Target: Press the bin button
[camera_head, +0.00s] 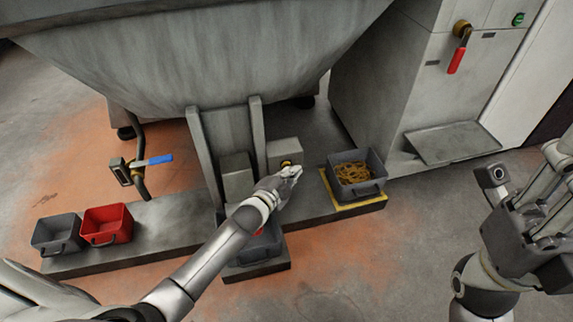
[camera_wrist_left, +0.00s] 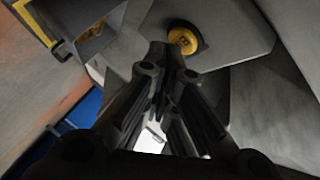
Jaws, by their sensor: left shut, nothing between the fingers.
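A round yellow button (camera_head: 286,163) sits on a grey box (camera_head: 285,150) at the foot of the big hopper. In the left wrist view the button (camera_wrist_left: 183,40) shows on a dark ring, just beyond my fingertips. My left gripper (camera_head: 292,172) is shut and empty, right in front of the button; its fingers also show in the left wrist view (camera_wrist_left: 168,62). Its tips partly overlap the button in the head view, and I cannot tell if they touch it. My right gripper (camera_head: 525,180) is at the right edge, away from the box, and its jaw state is unclear.
A grey bin of yellowish strips (camera_head: 356,190) stands on a yellow-edged mat to the right. A red bin (camera_head: 107,238) and a grey bin (camera_head: 57,247) stand at left. A blue-handled valve (camera_head: 153,161) and a red-handled lever (camera_head: 456,60) are further off.

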